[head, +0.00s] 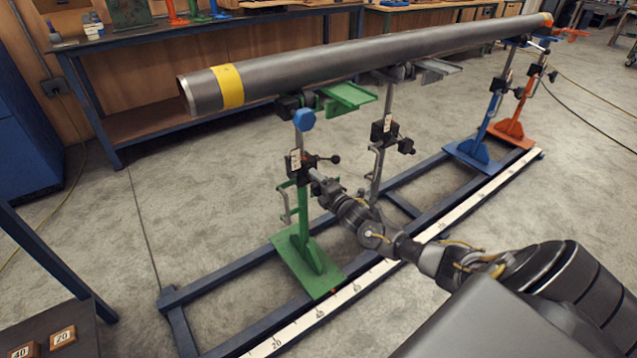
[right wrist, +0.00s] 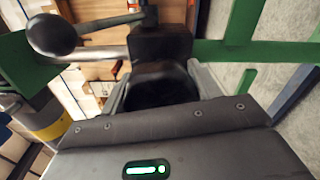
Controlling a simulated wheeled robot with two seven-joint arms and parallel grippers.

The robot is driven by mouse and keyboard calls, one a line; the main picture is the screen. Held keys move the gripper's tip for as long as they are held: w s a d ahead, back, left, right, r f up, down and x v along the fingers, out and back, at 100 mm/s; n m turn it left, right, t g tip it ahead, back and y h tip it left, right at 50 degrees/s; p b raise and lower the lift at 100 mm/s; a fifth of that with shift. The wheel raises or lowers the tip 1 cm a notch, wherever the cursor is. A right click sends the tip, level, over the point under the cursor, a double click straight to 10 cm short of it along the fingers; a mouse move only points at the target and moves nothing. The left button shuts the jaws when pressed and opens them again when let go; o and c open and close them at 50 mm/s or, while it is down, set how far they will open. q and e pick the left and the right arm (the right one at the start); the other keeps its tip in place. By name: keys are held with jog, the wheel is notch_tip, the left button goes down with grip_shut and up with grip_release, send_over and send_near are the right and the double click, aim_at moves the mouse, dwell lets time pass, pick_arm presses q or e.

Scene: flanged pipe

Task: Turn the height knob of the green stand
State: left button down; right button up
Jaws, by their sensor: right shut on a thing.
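The green stand (head: 292,235) stands on the blue floor frame, under the near end of the grey pipe (head: 350,62). Its dark height clamp (head: 298,162) sits on the post, with a black ball-ended lever (head: 335,159) pointing right. My right gripper (head: 315,176) reaches this clamp from the lower right. In the right wrist view its fingers are shut on a dark knob (right wrist: 160,88) below the black block (right wrist: 160,45). The ball of the lever (right wrist: 50,35) shows at upper left there. The knob is mostly hidden in the head view. My left gripper is out of view.
A grey stand (head: 378,160), a blue stand (head: 480,145) and an orange stand (head: 518,125) stand farther along the frame. A white scale (head: 350,290) runs along its near rail. A blue-framed workbench (head: 110,150) is behind. Open floor lies left of the frame.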

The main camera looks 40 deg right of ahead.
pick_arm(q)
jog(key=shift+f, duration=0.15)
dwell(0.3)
pick_arm(e)
jog(key=o, duration=1)
jog(key=shift+s, duration=0.1)
jog(key=shift+s, duration=0.3)
pick_arm(q)
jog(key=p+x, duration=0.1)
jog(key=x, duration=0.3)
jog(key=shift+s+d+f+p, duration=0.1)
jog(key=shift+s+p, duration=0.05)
jog(key=shift+p, duration=0.25)
pick_arm(e)
jog(key=s, duration=1)
jog(key=shift+a, duration=0.15)
jog(key=shift+f, duration=0.1)
